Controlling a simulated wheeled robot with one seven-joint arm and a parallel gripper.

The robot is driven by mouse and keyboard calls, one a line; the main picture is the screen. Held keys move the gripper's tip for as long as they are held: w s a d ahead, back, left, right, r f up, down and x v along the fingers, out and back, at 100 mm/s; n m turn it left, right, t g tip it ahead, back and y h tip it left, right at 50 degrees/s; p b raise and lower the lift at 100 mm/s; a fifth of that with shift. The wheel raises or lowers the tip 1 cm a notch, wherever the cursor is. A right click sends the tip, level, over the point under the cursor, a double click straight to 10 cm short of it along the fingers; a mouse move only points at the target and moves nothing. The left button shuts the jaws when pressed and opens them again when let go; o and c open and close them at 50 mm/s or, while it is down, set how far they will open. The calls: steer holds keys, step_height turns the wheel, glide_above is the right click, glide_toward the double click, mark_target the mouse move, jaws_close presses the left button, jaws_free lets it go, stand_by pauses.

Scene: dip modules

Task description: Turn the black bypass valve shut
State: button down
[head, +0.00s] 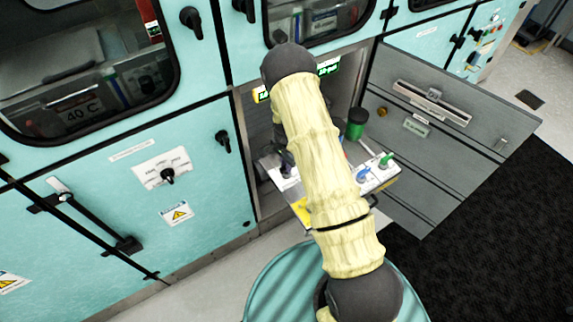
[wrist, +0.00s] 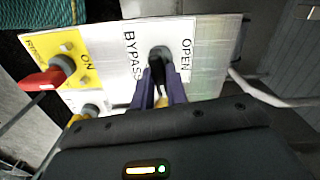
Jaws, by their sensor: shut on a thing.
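In the wrist view, the black bypass valve (wrist: 157,61) sits on a white panel (wrist: 215,30) between the printed words BYPASS and OPEN. My gripper (wrist: 162,82) is at the valve, with its two dark purple fingers shut on the handle from either side. The fingers hide much of the handle, so its exact angle is hard to tell. In the head view, my arm covers most of the panel (head: 374,184), and the bypass valve cannot be made out clearly.
Blue (head: 362,174) and green (head: 386,159) handles stand on the panel's right. An open grey door (head: 440,125) bounds the right side.

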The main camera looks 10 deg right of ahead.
steer(key=shift+m, duration=1)
steer(key=c, duration=1.4)
jaws_free()
steer(key=shift+r, duration=0.1)
step_height(320, 180, up, 17)
steer(key=b, duration=0.1)
steer(key=shift+r, duration=0.15)
